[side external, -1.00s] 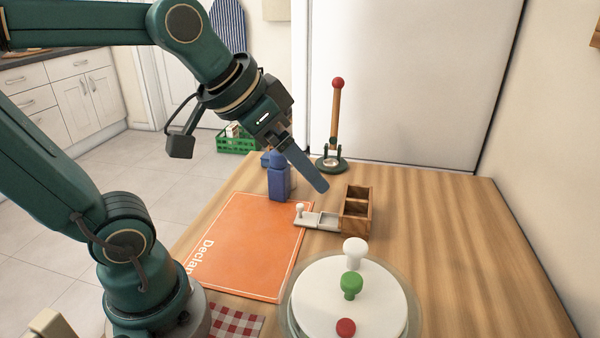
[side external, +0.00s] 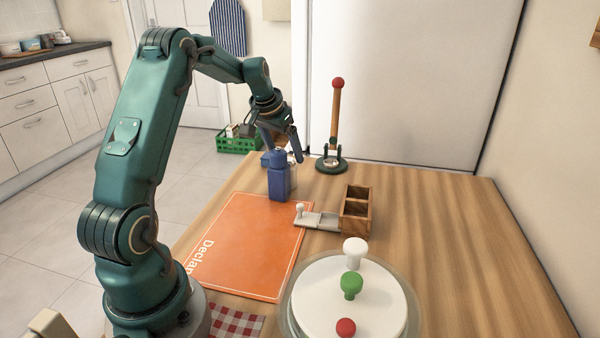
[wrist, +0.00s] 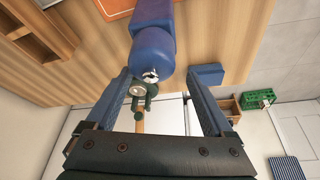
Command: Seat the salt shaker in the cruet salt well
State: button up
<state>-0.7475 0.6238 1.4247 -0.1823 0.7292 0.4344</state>
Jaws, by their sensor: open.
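A blue shaker-like thing (side external: 279,183) stands upright at the far end of the orange mat. In the wrist view the blue shaker (wrist: 153,52) shows a domed top with a small silver tip. No label marks it as salt. The wooden two-compartment box (side external: 348,225), which looks like the cruet, stands to its right; its compartments look empty. The box also shows at the upper left of the wrist view (wrist: 28,45). My gripper (side external: 283,150) is open and empty just above the blue shaker. In the wrist view the shaker's top lies ahead, between the gripper's fingers (wrist: 160,75).
A flat grey-white piece with a small knob (side external: 317,220) lies against the box. A blue block (wrist: 207,75) sits near the shaker. A red-knobbed stick on a green base (side external: 330,163) stands behind. A round white lid with knobs (side external: 320,292) is in front. The table's right is clear.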

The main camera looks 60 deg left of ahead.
aim_at(289, 162)
jog(key=shift+x, duration=2.4)
grip_shut()
